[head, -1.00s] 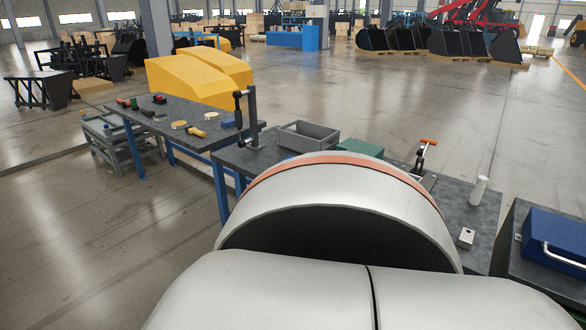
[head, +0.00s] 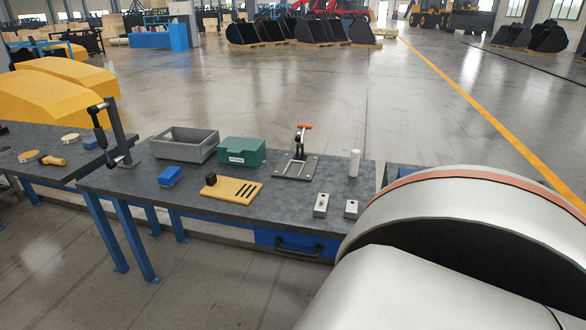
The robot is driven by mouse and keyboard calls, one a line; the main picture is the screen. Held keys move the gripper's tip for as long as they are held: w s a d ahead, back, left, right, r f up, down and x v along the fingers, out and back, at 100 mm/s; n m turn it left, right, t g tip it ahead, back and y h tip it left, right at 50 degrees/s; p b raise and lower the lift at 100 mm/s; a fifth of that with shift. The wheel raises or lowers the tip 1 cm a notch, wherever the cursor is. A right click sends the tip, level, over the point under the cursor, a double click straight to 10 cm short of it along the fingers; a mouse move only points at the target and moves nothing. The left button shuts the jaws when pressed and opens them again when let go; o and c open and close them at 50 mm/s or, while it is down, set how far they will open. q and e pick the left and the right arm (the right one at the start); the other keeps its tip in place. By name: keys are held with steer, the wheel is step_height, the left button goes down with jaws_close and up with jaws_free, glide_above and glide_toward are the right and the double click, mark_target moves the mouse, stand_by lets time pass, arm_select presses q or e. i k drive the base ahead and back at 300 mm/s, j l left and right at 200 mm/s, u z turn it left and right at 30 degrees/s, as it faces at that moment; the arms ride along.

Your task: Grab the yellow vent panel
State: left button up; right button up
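The yellow vent panel (head: 235,191) lies flat on the dark grey workbench top, near its front edge. It has a few dark parallel slots on its right part. A small black block (head: 211,179) sits at its left end. Neither of my grippers shows in the head view. A large white rounded part of my own arm fills the lower right and hides the bench's right end.
On the workbench (head: 290,205) stand a grey bin (head: 184,146), a green box (head: 243,152), a blue block (head: 167,176), an orange-handled clamp (head: 298,155), a white cylinder (head: 354,163) and two small pale blocks (head: 321,205). An upright post stands at the left.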

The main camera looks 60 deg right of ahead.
mark_target(226, 188)
steer(key=z, duration=1.35)
